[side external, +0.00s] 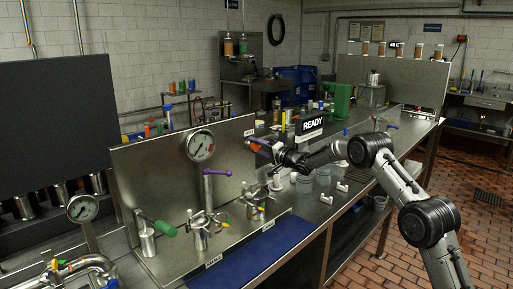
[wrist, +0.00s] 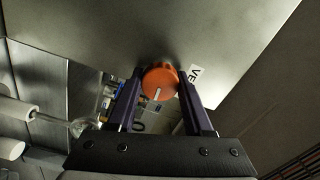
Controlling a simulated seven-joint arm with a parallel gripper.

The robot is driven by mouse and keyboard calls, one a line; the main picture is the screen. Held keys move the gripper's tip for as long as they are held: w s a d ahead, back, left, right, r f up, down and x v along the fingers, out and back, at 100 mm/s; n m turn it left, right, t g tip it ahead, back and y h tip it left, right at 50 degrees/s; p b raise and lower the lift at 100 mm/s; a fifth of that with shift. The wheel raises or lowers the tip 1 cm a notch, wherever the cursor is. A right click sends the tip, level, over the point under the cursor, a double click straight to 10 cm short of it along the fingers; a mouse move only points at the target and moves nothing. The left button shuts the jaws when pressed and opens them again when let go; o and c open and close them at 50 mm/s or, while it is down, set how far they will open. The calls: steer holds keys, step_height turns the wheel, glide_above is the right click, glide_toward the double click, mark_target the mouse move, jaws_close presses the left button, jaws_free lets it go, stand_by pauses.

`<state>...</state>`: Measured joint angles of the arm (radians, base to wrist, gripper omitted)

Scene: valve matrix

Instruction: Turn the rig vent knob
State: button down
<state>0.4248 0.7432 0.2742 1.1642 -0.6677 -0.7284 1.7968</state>
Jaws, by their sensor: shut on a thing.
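The rig vent knob (wrist: 160,82) is round and orange-red with a pale pointer line on its face. In the wrist view it sits between the two dark fingers of my gripper (wrist: 160,75), on the grey metal panel. A white label beginning "VE" (wrist: 196,73) is beside it, partly hidden by a finger. In the side view the knob (side external: 254,147) is a small reddish spot at the right end of the steel panel (side external: 150,165). My gripper (side external: 268,148) reaches it from the right and is shut on it.
A purple-handled valve (side external: 216,173), a green-handled valve (side external: 160,228) and a round gauge (side external: 201,145) are left of my gripper. A "READY" sign (side external: 312,124) stands behind my arm. White fittings and grey cups (side external: 304,184) are on the bench below it.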

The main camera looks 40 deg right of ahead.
steer(key=shift+c, duration=1.5)
jaws_free()
steer(key=shift+s, duration=0.1)
steer(key=s, duration=1.3)
steer(key=shift+s, duration=0.35)
